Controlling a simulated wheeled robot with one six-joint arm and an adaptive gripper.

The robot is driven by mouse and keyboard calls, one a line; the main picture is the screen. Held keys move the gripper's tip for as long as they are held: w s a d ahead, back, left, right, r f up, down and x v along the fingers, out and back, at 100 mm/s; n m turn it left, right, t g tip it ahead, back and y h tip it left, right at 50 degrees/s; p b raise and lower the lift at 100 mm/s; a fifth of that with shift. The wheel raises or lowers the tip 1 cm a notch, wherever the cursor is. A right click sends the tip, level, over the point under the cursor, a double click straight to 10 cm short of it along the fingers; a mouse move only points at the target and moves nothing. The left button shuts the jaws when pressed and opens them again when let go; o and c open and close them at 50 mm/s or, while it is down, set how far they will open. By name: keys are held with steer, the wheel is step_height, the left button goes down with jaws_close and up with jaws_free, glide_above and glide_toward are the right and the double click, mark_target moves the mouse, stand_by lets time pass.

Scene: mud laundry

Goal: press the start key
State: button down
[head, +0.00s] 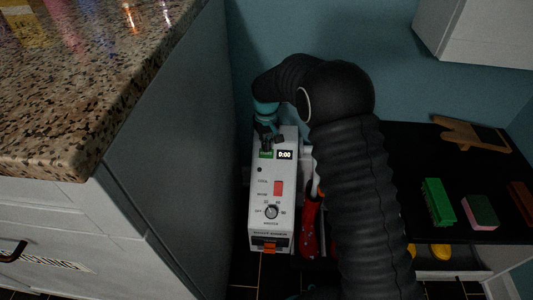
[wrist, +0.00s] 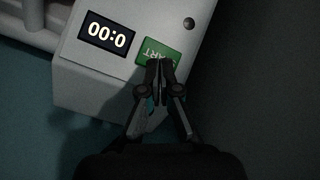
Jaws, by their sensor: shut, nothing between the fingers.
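In the head view the machine (head: 260,203) stands in a narrow gap, and the green key (head: 266,154) shows partly behind my gripper (head: 267,148). My gripper (wrist: 160,62) is shut and empty. Its fingertips overlap the lower edge of the key in the wrist view and hide part of its lettering. I cannot tell whether they touch it.
A grey-sided cabinet with a speckled stone top (head: 90,75) stands close on the left. On the right, a black surface (head: 395,150) holds a green brush (head: 438,202) and a sponge (head: 480,211). A red item (head: 309,225) is beside the machine. A white cupboard (head: 480,30) hangs above.

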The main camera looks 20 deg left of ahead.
steer(key=shift+f+b, duration=0.35)
steer(key=shift+f, duration=0.25)
stand_by(0.8)
step_height(320, 180, up, 7)
steer(key=p, duration=0.4)
stand_by(0.5)
stand_by(0.4)
